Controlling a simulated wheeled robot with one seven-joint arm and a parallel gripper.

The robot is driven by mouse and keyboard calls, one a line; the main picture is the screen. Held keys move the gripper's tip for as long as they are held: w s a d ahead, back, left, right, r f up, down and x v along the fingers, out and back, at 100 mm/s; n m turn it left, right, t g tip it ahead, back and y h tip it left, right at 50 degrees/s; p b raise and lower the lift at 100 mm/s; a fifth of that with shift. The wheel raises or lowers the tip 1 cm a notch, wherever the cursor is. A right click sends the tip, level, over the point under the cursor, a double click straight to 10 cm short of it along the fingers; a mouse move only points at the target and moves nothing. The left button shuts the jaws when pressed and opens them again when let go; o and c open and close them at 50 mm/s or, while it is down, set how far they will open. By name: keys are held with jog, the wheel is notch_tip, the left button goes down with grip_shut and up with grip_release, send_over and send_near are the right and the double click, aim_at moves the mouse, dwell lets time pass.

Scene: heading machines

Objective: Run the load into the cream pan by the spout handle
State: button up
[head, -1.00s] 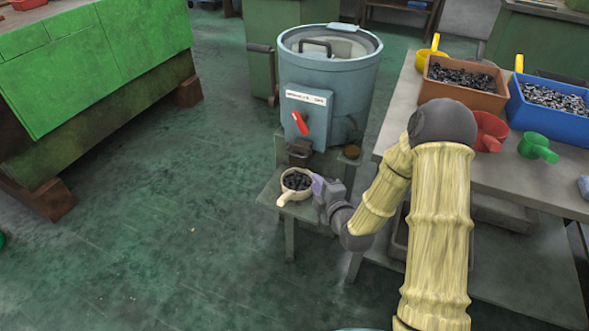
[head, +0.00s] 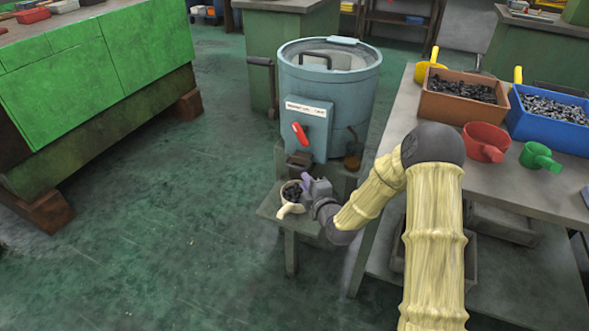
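The cream pan (head: 284,206) is on the low stand below the machine's spout, with dark small parts (head: 291,192) in it. Its stubby handle points to the front. The machine is a blue-grey drum (head: 330,105) with a front box carrying a red handle (head: 300,133). The dark spout (head: 299,165) sticks out below that box. My gripper (head: 305,182), with purple fingertips, is at the pan's right side, just below the spout, and covers part of the rim. Whether it touches or grips the pan is too small to tell.
The stand (head: 275,213) is small, with bare floor to its left. On the right, a table (head: 400,110) holds an orange-brown bin (head: 450,108), a blue bin (head: 545,135), a red scoop (head: 482,140) and a green scoop (head: 538,156). A green bench (head: 100,70) stands at the left.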

aim_at(294, 167)
jog(key=b+x, duration=0.1)
jog(key=x, duration=0.9)
jog(key=shift+b, duration=0.4)
grip_shut()
